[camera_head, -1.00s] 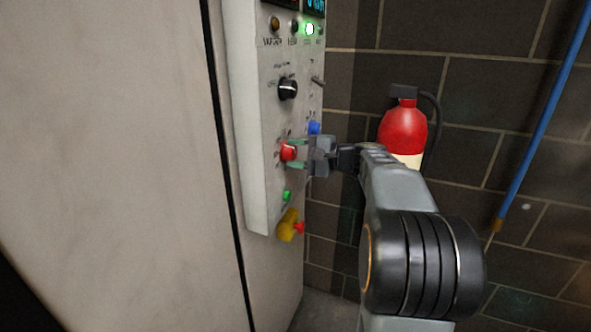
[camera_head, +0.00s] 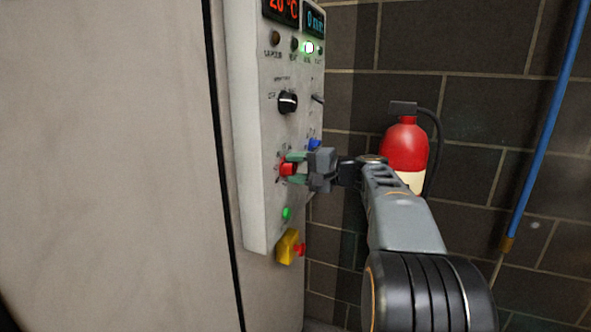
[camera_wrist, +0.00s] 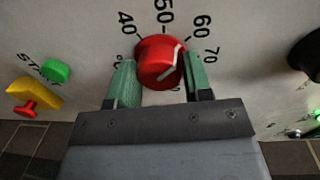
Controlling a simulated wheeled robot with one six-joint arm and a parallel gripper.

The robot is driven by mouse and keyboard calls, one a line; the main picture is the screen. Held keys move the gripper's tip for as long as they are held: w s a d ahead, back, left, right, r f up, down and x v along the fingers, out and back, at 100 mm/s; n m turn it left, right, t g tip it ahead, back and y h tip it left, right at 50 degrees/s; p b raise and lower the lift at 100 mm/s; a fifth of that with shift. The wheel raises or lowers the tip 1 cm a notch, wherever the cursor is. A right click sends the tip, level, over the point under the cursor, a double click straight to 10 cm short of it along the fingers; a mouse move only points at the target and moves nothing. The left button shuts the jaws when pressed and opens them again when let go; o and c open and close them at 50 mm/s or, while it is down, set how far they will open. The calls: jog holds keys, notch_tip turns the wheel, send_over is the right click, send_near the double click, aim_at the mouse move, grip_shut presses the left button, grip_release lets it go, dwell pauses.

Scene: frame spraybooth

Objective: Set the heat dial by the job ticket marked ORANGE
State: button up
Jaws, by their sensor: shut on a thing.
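The heat dial is a red knob (camera_wrist: 160,62) with a white pointer line, on a pale control panel (camera_head: 262,205). In the wrist view the figures 40, 50, 60 and 70 stand around it, and the pointer leans to the upper right, roughly toward 60. My gripper (camera_wrist: 162,82) is shut on the knob, one green finger on each side. The knob also shows in the head view (camera_head: 287,170), partly behind the fingers. A red display (camera_head: 281,8) reads 20 °C. No job ticket is in view.
A black selector knob (camera_head: 288,102) sits above the dial and a blue knob (camera_head: 314,144) beside it. Below are a green button (camera_head: 286,214) and a red stop button on a yellow housing (camera_head: 287,247). A fire extinguisher (camera_head: 404,148) hangs on the wall behind my arm.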

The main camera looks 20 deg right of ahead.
jog(key=shift+f, duration=0.1)
jog(key=o, duration=0.9)
jog(key=v, duration=1.4)
jog(key=shift+w, duration=0.1)
